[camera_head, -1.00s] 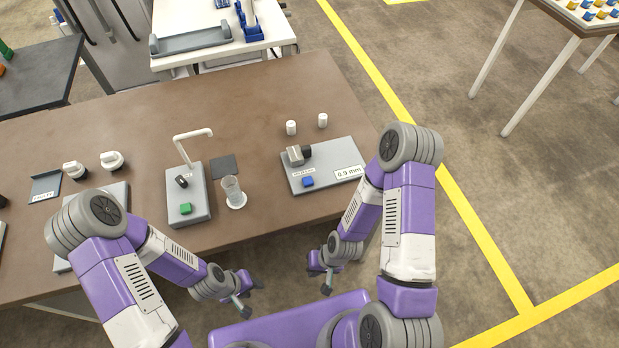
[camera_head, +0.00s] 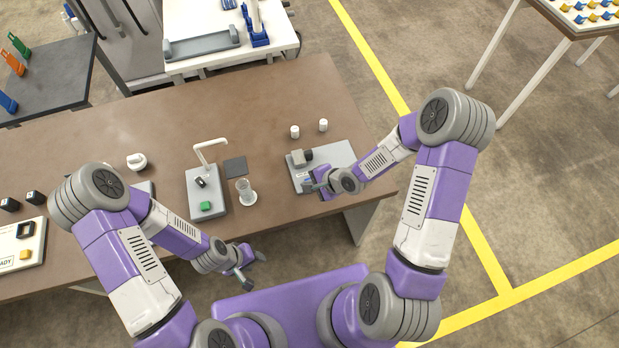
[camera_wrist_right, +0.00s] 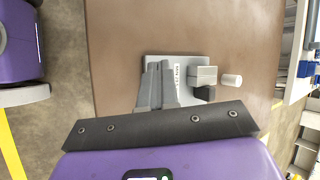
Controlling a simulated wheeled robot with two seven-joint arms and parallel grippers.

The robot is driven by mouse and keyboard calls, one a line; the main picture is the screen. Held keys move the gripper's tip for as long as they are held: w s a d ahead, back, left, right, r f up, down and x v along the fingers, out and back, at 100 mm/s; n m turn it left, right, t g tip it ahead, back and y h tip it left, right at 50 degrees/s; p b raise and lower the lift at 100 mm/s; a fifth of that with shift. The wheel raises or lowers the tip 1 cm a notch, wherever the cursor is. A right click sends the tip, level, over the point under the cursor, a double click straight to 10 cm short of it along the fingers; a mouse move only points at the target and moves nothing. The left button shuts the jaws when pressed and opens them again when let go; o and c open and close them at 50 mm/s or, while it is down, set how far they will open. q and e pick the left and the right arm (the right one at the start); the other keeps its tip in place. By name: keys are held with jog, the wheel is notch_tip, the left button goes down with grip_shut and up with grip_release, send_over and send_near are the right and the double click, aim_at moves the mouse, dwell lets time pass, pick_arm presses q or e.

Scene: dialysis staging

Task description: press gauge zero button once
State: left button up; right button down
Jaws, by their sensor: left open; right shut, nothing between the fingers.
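The gauge unit is a grey plate (camera_head: 338,153) at the right end of the brown table, with a grey and black block (camera_head: 301,157) on it. The blue button on the plate's front is now largely hidden behind my right gripper (camera_head: 313,183). My right gripper is shut and empty, over the plate's front edge; I cannot tell whether it touches the button. In the right wrist view, its closed fingers (camera_wrist_right: 157,72) lie across the plate (camera_wrist_right: 150,61), beside the block (camera_wrist_right: 203,76). My left gripper (camera_head: 250,268) is open and empty, off the table's front edge.
Two white cylinders (camera_head: 295,131) (camera_head: 323,125) stand behind the plate. To the left are a grey stand with a green button (camera_head: 206,206), a clear cup (camera_head: 246,192) and a dark square pad (camera_head: 235,166). The brown table (camera_head: 290,90) is clear behind them.

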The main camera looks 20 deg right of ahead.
jog(key=w+d+r+m+t, duration=0.1)
jog(key=w+d+r+m, duration=0.1)
jog(key=w+r+m, duration=0.2)
jog(key=shift+w+r+p, duration=0.15)
jog(key=shift+r+p, duration=0.2)
jog(key=shift+r, duration=0.45)
jog(key=shift+f, duration=0.15)
notch_tip(320, 180, down, 8)
jog(key=b, duration=0.8)
jog(key=shift+b, duration=0.35)
jog(key=shift+f, duration=0.3)
dwell(0.7)
jog(key=shift+d+f, duration=0.1)
jog(key=shift+f, duration=0.3)
